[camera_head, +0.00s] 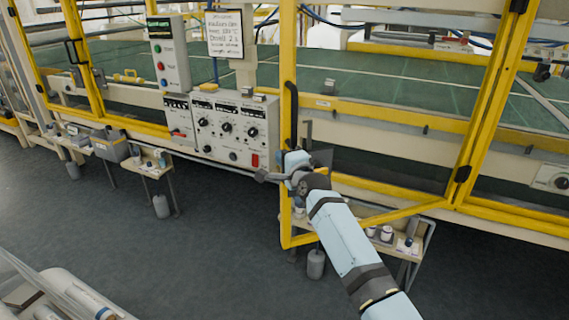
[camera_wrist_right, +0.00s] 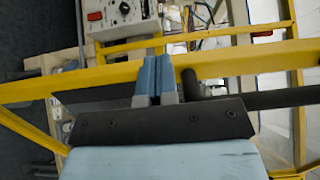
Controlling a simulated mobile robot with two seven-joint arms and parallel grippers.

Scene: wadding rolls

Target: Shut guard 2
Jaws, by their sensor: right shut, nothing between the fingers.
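A yellow-framed guard (camera_head: 288,60) stands in the middle of the head view, its hinges on the right post. It is swung out toward me, its bottom rail hanging below the machine's lower beam. I can read no number on it. Its black upright handle (camera_head: 291,100) is on its left post. My right gripper (camera_head: 294,160) is at that post, below most of the handle. In the wrist view its blue fingertips (camera_wrist_right: 155,78) are together and empty, close beside the dark handle bar (camera_wrist_right: 275,97); contact is unclear. My left gripper is out of view.
A control panel (camera_head: 228,128) with knobs and a red switch is left of the guard. Another yellow-framed guard (camera_head: 85,65) is at the far left. Small shelves with bottles (camera_head: 388,234) sit below the machine. The grey floor (camera_head: 215,250) in front is largely clear.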

